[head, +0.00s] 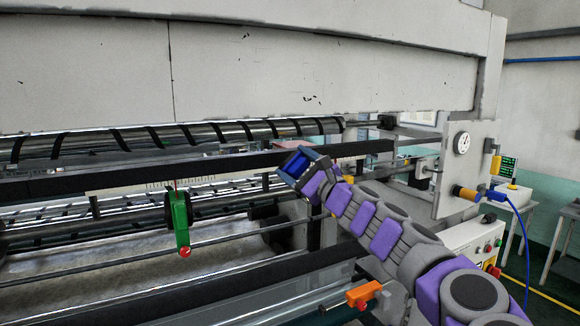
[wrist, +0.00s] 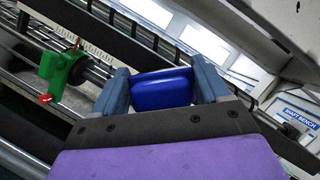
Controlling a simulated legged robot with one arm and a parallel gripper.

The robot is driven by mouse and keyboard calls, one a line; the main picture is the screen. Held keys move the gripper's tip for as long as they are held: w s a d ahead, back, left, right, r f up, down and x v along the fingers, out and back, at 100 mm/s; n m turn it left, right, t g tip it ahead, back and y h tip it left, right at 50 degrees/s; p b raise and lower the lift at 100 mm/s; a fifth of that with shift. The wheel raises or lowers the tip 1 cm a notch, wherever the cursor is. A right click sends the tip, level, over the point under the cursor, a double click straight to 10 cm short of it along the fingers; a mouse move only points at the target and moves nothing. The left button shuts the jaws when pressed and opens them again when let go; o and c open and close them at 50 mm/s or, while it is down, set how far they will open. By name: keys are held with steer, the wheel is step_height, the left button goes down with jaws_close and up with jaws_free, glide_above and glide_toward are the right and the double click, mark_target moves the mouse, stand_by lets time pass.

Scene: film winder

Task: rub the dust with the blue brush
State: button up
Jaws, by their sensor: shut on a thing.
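The blue brush (wrist: 162,89) is held between the two fingers of my gripper (wrist: 163,86) in the wrist view. Only its smooth blue body shows; any bristles are hidden. In the head view my gripper (head: 298,165) is raised in front of the film winder's dark rail, with the blue brush (head: 290,158) at its tip. I cannot tell whether the brush touches the machine. I cannot make out the dust for certain in either view.
A green clamp with a red knob (head: 181,222) hangs on a rod left of my gripper. A striped roller (head: 180,136) runs behind and above. An orange-handled part (head: 363,294) sits below my arm. A gauge panel (head: 466,168) stands at the right.

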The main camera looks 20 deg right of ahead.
mark_target(303, 168)
steer(key=shift+s, duration=0.55)
steer(key=shift+s+d, duration=0.15)
steer(key=shift+s, duration=1.35)
